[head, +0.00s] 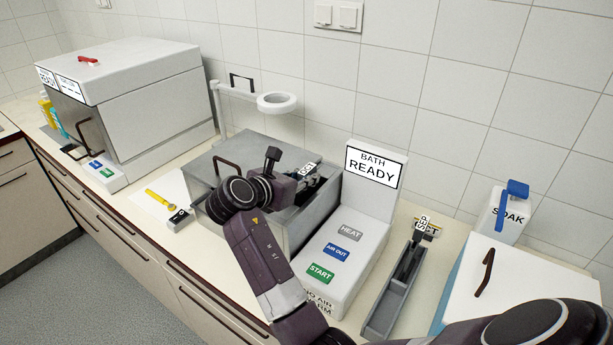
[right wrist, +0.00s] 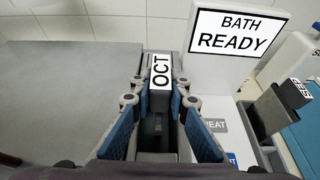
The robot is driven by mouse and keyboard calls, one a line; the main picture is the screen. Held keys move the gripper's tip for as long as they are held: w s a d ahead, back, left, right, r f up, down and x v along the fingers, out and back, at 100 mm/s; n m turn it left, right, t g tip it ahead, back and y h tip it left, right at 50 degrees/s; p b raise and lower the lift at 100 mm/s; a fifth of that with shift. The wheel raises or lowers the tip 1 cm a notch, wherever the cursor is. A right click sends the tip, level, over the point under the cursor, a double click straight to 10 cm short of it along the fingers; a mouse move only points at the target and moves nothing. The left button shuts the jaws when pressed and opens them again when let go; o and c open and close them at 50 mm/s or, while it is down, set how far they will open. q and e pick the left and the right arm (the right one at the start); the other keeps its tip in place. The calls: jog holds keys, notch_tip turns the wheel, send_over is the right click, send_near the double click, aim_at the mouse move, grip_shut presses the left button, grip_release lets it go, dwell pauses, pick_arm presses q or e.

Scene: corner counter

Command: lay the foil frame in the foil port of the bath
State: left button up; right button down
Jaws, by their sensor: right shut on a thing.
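The bath is a grey box (head: 322,215) with a flat grey lid (head: 215,160) on its left part and an open dark port on its right part. Its panel sign (head: 374,166) says BATH READY. My right gripper (head: 312,188) is over the port, shut on the foil frame, whose white tab (head: 308,170) reads OCT. In the right wrist view the blue-padded fingers (right wrist: 160,98) grip either side of the frame's tab (right wrist: 161,72). A dark slot shows below it; whether the frame touches the port cannot be told. My left gripper is not in view.
A grey rack (head: 385,308) right of the panel holds a piece labelled SEP (head: 422,226). A SOAK container (head: 497,216) and white box (head: 530,265) stand further right. A ring stand (head: 277,102) is behind the bath; a large grey box (head: 150,95) is at left.

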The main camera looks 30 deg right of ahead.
jog(key=shift+f+p, duration=0.3)
jog(key=shift+f, duration=0.05)
jog(key=c, duration=1.8)
grip_release()
jog(key=shift+o, duration=0.2)
jog(key=shift+r, duration=0.1)
